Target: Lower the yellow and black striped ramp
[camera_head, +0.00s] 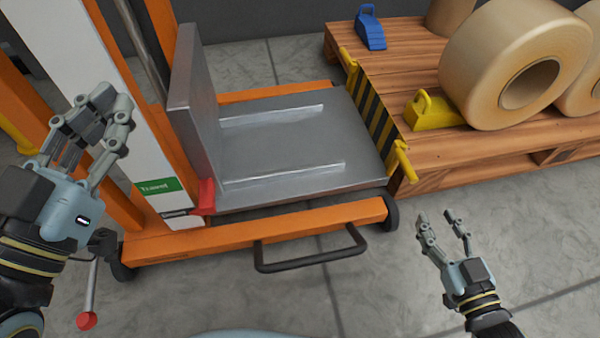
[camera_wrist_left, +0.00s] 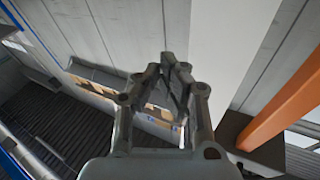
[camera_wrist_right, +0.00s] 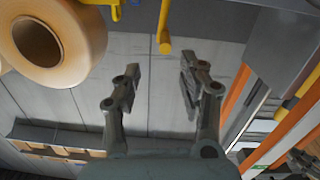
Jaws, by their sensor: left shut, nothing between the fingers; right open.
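The yellow and black striped ramp (camera_head: 376,112) stands tilted up at the right edge of the grey lift platform (camera_head: 270,150), beside the wooden pallet. A yellow handle (camera_head: 404,160) sticks out at its near end; a yellow bar, likely this handle, shows in the right wrist view (camera_wrist_right: 164,30). My right gripper (camera_head: 438,217) is open and empty, in front of and to the right of that near handle, apart from it. It also shows open in the right wrist view (camera_wrist_right: 159,78). My left gripper (camera_head: 97,112) is shut and empty at the far left, by the lift's mast.
The wooden pallet (camera_head: 450,165) carries large tan rolls (camera_head: 480,60), a yellow chock (camera_head: 433,112) and a blue chock (camera_head: 370,30). An orange lift leg (camera_head: 250,228) and a black bar handle (camera_head: 312,264) lie in front. Grey floor is clear at front right.

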